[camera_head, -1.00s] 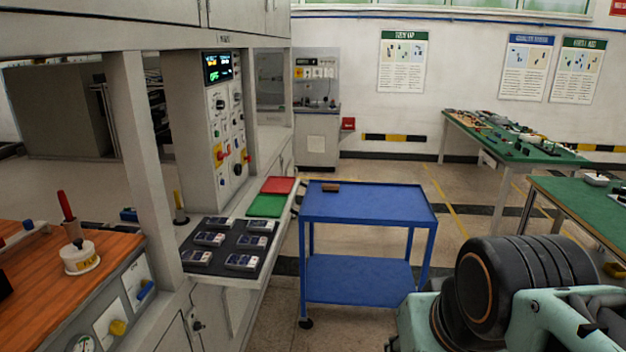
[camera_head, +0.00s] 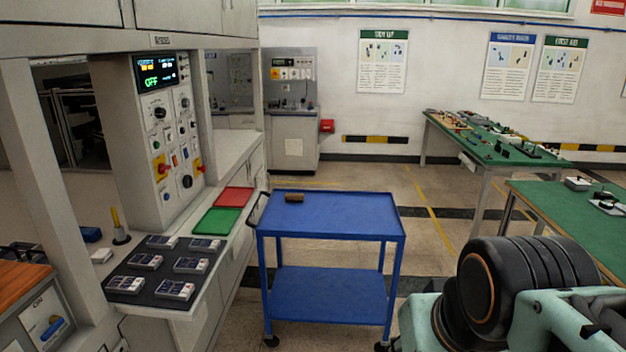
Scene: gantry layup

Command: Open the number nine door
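No door with a readable number nine shows in this view. Grey cabinet doors (camera_head: 170,12) run along the top left, above a control panel. More grey door fronts (camera_head: 228,262) lie under the counter, left of the blue trolley; any numbers on them are too small to tell. Part of my arm shows at the lower right, but my gripper is out of view.
A blue two-shelf trolley (camera_head: 345,222) with a small brown block (camera_head: 294,198) stands mid-floor. A counter holds a black mat (camera_head: 128,272) with several boxed items, a green tray (camera_head: 215,221) and a red tray (camera_head: 234,197). Green-topped benches (camera_head: 570,213) stand right. Floor behind the trolley is clear.

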